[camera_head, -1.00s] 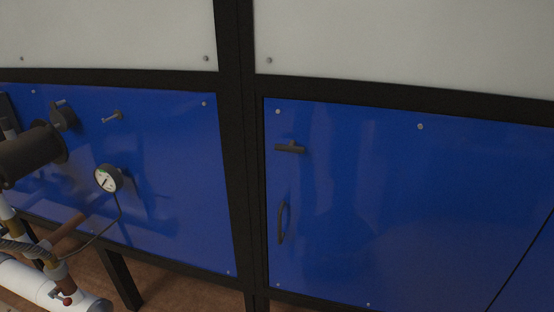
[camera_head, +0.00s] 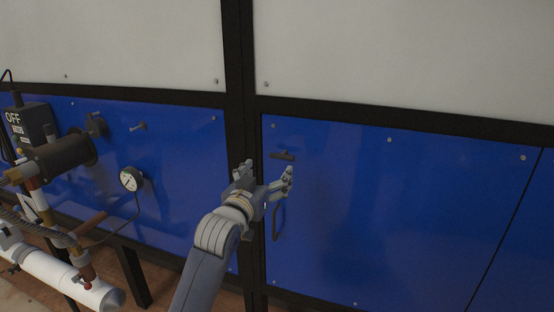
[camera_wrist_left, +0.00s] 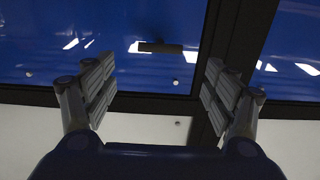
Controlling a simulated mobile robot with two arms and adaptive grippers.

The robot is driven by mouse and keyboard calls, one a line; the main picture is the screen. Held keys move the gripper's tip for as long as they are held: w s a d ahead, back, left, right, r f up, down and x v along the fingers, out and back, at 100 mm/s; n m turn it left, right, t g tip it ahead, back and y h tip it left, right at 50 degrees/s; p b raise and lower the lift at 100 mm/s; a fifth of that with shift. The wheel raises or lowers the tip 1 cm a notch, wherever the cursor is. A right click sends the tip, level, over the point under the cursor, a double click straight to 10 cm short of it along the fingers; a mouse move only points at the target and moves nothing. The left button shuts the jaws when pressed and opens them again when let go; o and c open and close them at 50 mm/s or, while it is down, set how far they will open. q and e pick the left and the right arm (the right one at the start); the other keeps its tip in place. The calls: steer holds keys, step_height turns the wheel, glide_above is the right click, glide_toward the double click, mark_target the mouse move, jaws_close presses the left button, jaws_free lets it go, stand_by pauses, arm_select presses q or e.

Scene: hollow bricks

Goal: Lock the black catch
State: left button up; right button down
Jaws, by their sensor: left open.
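The black catch (camera_head: 283,156) is a small T-shaped handle near the upper left corner of the right blue door (camera_head: 400,220). Its bar lies about horizontal. My left gripper (camera_head: 267,170) is open, just below and left of the catch in the head view, with its fingers spread. In the left wrist view the catch (camera_wrist_left: 160,47) shows beyond and between the open fingers of the left gripper (camera_wrist_left: 158,75), with nothing between them. The gripper appears apart from the catch. My right gripper is not in view.
A dark vertical door handle (camera_head: 277,222) is below the catch, partly behind my gripper. A black frame post (camera_head: 240,100) stands left of the door. A gauge (camera_head: 131,179), a switch box (camera_head: 31,127) and pipes (camera_head: 85,287) are at the left.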

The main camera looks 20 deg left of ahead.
mark_target(281, 157)
arm_select(q)
steer(key=w+p, duration=0.2)
steer(key=w, duration=0.6)
steer(key=shift+w+d, duration=0.1)
steer(key=shift+d, duration=0.05)
steer(key=shift+w, duration=0.8)
steer(key=shift+f, duration=0.1)
